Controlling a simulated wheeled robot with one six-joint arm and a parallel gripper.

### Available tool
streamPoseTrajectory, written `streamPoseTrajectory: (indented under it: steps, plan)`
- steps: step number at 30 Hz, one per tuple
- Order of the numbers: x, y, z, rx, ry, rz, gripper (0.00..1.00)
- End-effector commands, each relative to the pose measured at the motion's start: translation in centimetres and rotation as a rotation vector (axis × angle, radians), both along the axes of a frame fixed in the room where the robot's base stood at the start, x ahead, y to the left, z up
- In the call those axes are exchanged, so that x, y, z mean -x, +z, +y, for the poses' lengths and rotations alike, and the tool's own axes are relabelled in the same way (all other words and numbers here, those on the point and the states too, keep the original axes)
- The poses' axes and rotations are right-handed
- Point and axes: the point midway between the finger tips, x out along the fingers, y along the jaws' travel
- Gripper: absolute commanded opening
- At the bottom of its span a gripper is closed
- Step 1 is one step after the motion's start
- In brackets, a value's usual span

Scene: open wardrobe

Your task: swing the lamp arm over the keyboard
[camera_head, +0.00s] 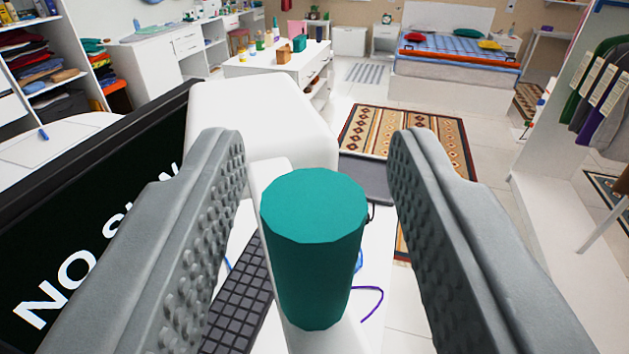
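My gripper (317,150) is open, its two grey ribbed fingers apart on either side of a teal cylinder (314,240). Visible gaps separate the cylinder from both fingers. The cylinder stands in front of a white bar (262,172), which looks like the lamp arm; how they join is hidden. A large white angular shape (262,105), seemingly the lamp head, is beyond the fingers. The dark keyboard (240,305) lies on the white desk below, left of the cylinder, partly hidden by the left finger and the white bar.
A black monitor (60,225) with white lettering stands close on the left, behind the left finger. A dark flat object (368,180) lies past the cylinder, and a purple cable (372,300) to its right. A patterned rug (400,135) and open floor are beyond; a clothes rack is right.

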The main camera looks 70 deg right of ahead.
Motion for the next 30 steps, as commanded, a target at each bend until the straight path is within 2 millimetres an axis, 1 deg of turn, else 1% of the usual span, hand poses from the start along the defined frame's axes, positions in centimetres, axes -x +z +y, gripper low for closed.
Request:
streamPoseTrajectory:
  steps: [7, 11, 17, 30]
  plan:
    - [0.0, 0.0, 0.2, 0.000, 0.001, 0.000, 0.40]
    - [0.3, 0.0, 1.1, 0.000, 0.001, 0.000, 0.40]
    - [1.1, 0.0, 4.2, 0.000, 0.004, 0.000, 0.40]
    - [3.5, 0.0, 12.0, 0.001, 0.004, 0.001, 0.40]
